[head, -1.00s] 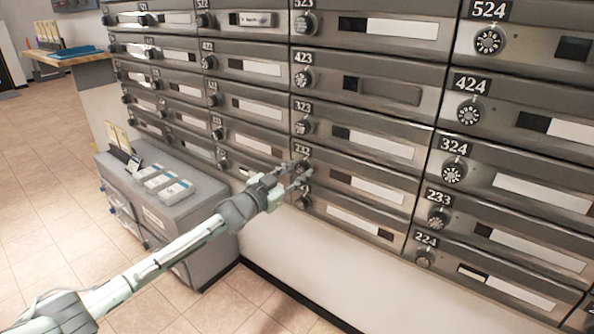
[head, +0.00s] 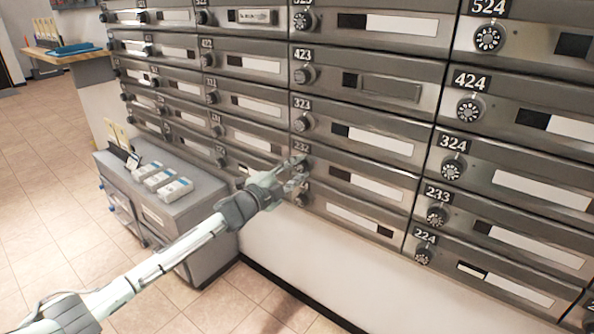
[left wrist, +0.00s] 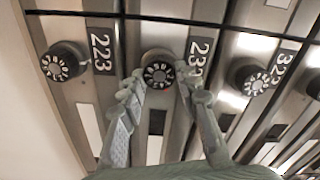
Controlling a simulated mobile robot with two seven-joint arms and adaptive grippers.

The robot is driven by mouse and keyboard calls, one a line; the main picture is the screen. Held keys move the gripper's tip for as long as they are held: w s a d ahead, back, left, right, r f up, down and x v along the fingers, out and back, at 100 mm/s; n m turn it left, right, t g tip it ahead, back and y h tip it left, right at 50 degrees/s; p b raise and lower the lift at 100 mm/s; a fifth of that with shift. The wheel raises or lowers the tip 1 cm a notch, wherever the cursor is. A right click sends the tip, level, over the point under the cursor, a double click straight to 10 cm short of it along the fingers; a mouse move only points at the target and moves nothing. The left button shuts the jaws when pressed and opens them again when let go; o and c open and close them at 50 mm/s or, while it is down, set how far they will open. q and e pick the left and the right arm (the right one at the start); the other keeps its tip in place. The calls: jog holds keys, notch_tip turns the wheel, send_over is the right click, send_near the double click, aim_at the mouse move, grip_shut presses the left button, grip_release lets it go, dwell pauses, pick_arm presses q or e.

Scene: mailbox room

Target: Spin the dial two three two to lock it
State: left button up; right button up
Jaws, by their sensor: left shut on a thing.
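The dial of box 232 (left wrist: 158,70) is round and black with white marks around its face and a small red mark. It sits beside the white-on-black 232 label (left wrist: 200,56), which also shows in the head view (head: 302,149). My left gripper (left wrist: 162,82) has one finger on each side of this dial and is shut on it. In the head view the left gripper (head: 297,174) reaches the box wall just below the 232 label, and its fingers partly hide the dial. The right gripper is not in view.
The neighbouring dials of box 223 (left wrist: 60,62) and box 323 (left wrist: 253,78) are close on both sides of the fingers. A low grey cabinet (head: 205,215) with several small boxes on top stands left of the arm. Tiled floor is open at the left.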

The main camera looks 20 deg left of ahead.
pick_arm(q)
jog(key=m, duration=0.4)
jog(key=shift+f+m+b, duration=0.1)
jog(key=shift+m+b, duration=0.3)
jog(key=m+b, duration=0.1)
jog(key=m, duration=0.3)
jog(key=shift+f+m, duration=0.1)
jog(key=shift+m, duration=0.2)
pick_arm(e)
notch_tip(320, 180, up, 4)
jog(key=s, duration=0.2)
pick_arm(q)
jog(key=m+b, duration=0.1)
jog(key=m, duration=0.6)
jog(key=shift+a+m+b, duration=0.15)
jog(key=shift+m+b, duration=0.25)
jog(key=shift+m, duration=1.9)
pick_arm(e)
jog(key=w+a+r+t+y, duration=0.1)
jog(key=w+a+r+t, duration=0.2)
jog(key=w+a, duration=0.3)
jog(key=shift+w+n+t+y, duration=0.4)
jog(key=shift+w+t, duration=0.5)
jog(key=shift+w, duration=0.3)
pick_arm(q)
jog(key=o, duration=1.2)
jog(key=shift+c, duration=0.2)
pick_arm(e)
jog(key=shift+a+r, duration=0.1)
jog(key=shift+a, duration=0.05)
